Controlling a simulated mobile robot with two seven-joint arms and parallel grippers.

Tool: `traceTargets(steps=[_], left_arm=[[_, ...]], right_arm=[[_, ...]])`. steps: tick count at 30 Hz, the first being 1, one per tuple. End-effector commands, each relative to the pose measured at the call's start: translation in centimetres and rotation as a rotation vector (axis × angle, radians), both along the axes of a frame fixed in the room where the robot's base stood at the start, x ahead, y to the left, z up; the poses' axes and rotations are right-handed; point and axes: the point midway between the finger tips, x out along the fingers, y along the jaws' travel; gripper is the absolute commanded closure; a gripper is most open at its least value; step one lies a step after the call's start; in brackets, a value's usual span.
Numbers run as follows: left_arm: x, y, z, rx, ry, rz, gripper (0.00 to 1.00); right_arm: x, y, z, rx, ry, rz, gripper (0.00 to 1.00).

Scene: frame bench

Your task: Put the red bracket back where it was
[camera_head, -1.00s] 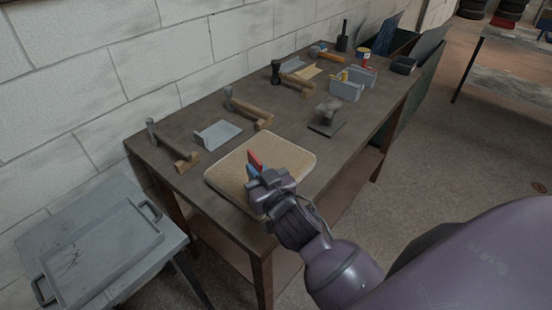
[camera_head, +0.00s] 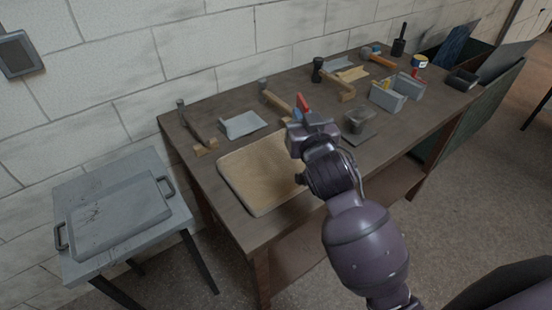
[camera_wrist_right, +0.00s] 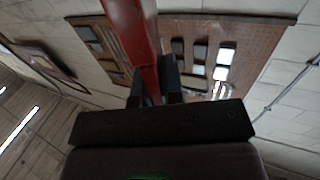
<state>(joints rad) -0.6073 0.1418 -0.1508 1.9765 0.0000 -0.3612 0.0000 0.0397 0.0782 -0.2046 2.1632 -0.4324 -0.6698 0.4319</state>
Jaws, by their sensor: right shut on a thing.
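The red bracket (camera_head: 304,102) sticks up from the jaws of my right gripper (camera_head: 299,124), above the bench by the mat's right edge. In the right wrist view the bracket (camera_wrist_right: 133,38) is a long red bar between the two dark fingers of my right gripper (camera_wrist_right: 155,88), which is shut on it. Its lower end is hidden in the jaws. A small blue patch shows beside the red in the head view; I cannot tell what it belongs to. My left gripper is not in view.
The tan mat (camera_head: 255,178) lies bare at the bench's (camera_head: 187,149) front. To the right are a dark plate with a block (camera_head: 358,125) and grey bins (camera_head: 387,98). A tray (camera_head: 120,215) sits on a side table.

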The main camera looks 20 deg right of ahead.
Motion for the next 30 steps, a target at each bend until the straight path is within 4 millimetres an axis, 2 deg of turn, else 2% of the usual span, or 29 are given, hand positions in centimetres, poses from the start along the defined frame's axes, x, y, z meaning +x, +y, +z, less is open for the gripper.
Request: traceTargets(steps=[1,6,9,12,14,17,30], left_arm=[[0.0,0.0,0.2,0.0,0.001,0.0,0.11],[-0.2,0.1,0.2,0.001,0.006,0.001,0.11],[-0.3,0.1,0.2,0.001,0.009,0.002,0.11],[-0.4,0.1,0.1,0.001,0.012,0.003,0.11],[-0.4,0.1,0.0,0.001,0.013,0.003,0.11],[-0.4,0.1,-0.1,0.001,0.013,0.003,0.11],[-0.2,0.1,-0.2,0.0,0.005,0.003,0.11]], right_arm=[[0.9,0.4,2.1,0.004,-0.008,0.0,1.0],[2.4,1.3,6.2,0.002,0.003,0.0,1.0],[2.9,1.7,7.7,0.001,0.007,0.004,1.0],[3.1,1.9,8.1,0.001,0.013,0.005,1.0],[3.1,1.9,7.7,0.0,0.016,0.004,1.0],[3.1,1.9,6.0,-0.001,0.019,0.003,1.0],[3.0,1.9,-3.6,-0.002,0.019,0.005,1.0]])
